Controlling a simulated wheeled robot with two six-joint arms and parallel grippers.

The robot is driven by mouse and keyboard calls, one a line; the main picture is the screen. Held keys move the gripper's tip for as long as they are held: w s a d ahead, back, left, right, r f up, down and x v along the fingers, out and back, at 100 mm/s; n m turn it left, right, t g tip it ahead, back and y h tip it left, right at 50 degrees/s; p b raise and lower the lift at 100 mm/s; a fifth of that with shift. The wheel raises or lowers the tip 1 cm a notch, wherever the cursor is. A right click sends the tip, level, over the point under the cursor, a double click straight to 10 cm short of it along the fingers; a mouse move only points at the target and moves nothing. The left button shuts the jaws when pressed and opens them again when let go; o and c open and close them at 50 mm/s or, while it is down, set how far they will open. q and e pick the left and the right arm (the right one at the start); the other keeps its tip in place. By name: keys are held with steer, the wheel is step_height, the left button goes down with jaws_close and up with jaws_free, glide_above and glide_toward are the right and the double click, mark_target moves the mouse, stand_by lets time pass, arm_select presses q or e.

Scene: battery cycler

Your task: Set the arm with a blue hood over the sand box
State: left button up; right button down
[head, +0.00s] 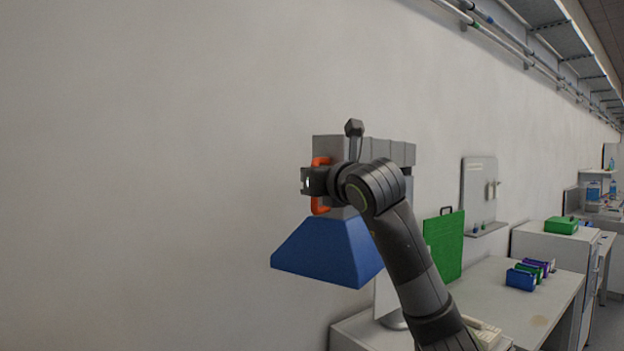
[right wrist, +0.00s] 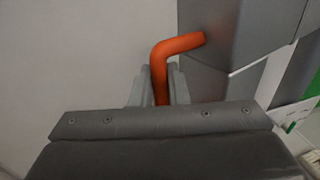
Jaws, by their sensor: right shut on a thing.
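The blue hood (head: 330,252) hangs under a grey arm (head: 398,151) that stands out in front of the wall in the head view. An orange handle (head: 319,208) is fixed to the grey arm's near end. My right gripper (head: 308,181) is at this handle. In the right wrist view the fingers of my right gripper (right wrist: 160,85) are shut around the orange handle (right wrist: 180,46), beside the grey metal body. My own arm hides part of the grey arm and hood. The sand box is not visible. My left gripper is not in view.
A white bench (head: 515,302) with small blue, green and purple bins (head: 521,279) stands at the right. A green board (head: 445,245) stands behind my arm. A green box (head: 561,225) sits on a cabinet farther back. The wall on the left is bare.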

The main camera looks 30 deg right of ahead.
steer(key=shift+d, duration=0.1)
steer(key=c, duration=1.5)
jaws_free()
steer(key=shift+s+d, duration=0.1)
steer(key=shift+s+a+b, duration=0.4)
steer(key=shift+s+b, duration=0.75)
steer(key=shift+s, duration=1.7)
steer(key=shift+s+a+b, duration=0.35)
steer(key=shift+s+b, duration=0.75)
steer(key=shift+s, duration=1.8)
steer(key=shift+s+a+b, duration=0.4)
steer(key=shift+s+b, duration=0.75)
steer(key=shift+s, duration=1.7)
